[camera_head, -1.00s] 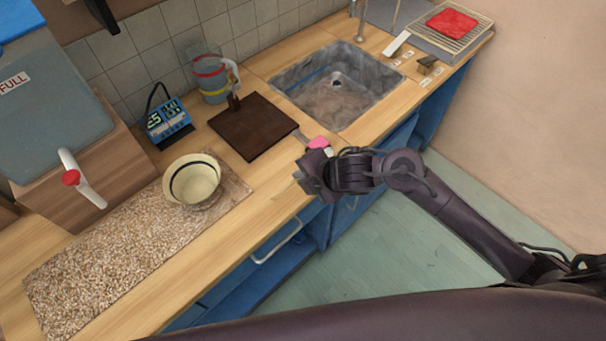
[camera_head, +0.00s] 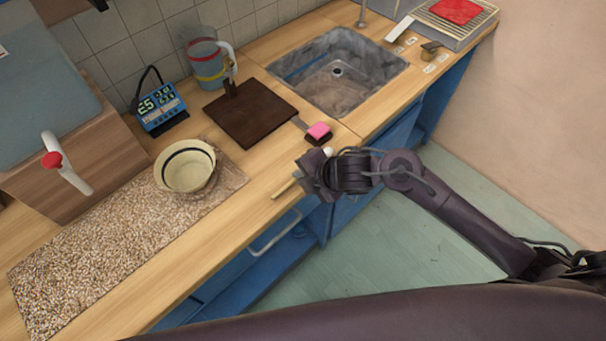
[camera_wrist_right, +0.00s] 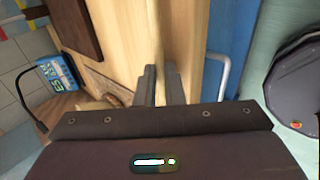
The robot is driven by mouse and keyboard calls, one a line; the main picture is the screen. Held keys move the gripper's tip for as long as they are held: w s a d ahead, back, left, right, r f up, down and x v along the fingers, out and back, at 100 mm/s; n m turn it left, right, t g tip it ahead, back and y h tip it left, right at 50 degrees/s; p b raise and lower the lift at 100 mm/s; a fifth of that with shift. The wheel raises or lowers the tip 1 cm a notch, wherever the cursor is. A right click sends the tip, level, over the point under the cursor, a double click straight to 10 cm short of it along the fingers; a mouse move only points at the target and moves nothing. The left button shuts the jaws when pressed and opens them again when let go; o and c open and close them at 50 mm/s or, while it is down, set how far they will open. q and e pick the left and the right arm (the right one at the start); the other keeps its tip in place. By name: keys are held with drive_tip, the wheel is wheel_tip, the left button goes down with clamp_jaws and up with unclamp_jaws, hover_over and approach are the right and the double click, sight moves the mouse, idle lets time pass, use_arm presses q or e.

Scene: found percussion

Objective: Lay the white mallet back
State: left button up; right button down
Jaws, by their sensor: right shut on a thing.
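My right gripper (camera_head: 304,178) is shut on the white mallet, near the counter's front edge. The mallet's pale wooden handle (camera_head: 284,190) sticks out from the fingers toward the lower left. A small white end (camera_head: 328,152) shows at the other side of the gripper. The left gripper is not in view.
A dark board (camera_head: 255,118), a cream bowl (camera_head: 188,172) on a speckled mat (camera_head: 110,245) and a blue clock (camera_head: 160,108) stand left. The sink (camera_head: 338,80) is behind. Bare counter (camera_head: 262,170) lies between mat and gripper.

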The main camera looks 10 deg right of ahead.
drive_tip(key=shift+s+f, duration=0.15)
drive_tip(key=shift+f, duration=0.2)
